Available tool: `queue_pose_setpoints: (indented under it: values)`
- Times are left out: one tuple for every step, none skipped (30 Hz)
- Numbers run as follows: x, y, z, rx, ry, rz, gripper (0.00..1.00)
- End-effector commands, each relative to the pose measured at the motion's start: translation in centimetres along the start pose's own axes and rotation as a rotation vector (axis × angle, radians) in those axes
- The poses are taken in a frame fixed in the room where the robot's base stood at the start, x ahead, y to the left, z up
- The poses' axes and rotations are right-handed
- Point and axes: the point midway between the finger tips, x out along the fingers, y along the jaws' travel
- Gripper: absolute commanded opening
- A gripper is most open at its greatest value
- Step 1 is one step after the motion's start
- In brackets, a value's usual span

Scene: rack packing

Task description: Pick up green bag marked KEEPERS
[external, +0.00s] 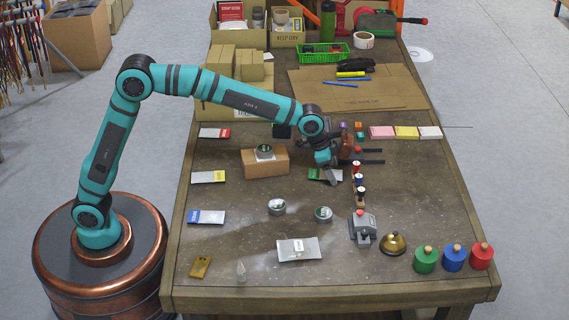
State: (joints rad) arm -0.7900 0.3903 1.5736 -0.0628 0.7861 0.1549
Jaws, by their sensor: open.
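A small silver bag with a green band (314,174) lies flat on the table, right of the middle. Its lettering is too small to read, and my gripper hides part of it. My gripper (329,173) points down over the right part of this bag with its jaws open. I cannot tell whether the fingertips touch the bag. Similar bags with a red band (214,133), a yellow band (208,177) and a blue band (206,217) lie along the left side.
A cardboard box (265,163) with a round tin on it stands left of my gripper. Small spools (358,180) and dark-handled tools (370,162) are close on the right. Two tins (277,207) (323,214) and a plain silver bag (298,249) lie nearer the front.

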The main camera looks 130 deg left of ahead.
Motion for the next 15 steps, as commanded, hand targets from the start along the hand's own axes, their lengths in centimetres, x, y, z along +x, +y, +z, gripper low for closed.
queue_pose_setpoints:
  values:
    - [-0.01, 0.0, 0.0, 0.0, 0.0, 0.0, 0.75]
    - [-0.01, 0.0, 0.01, 0.0, 0.0, 0.0, 0.75]
    - [-0.01, 0.0, 0.01, 0.0, 0.0, 0.0, 0.67]
    - [-0.01, 0.0, 0.01, 0.0, 0.0, 0.0, 0.61]
    - [-0.01, 0.0, 0.01, 0.0, 0.0, 0.0, 0.55]
    - [-0.01, 0.0, 0.02, 0.0, -0.001, 0.0, 0.47]
    - [0.0, 0.0, 0.02, 0.0, -0.001, 0.0, 0.41]
    - [0.0, 0.0, 0.02, 0.0, -0.001, 0.0, 0.35]
    - [0.0, 0.0, 0.02, 0.0, -0.001, 0.0, 0.27]
    - [0.0, 0.0, 0.02, 0.0, -0.001, 0.0, 0.26]
    - [-0.01, 0.0, 0.02, 0.0, -0.001, 0.0, 0.26]
    - [-0.01, 0.0, 0.01, 0.0, -0.001, 0.0, 0.26]
    - [-0.01, 0.0, 0.01, 0.0, -0.001, 0.0, 0.26]
    - [-0.01, 0.0, 0.01, 0.0, -0.001, 0.0, 0.26]
    - [-0.01, 0.0, 0.01, 0.0, -0.001, 0.0, 0.26]
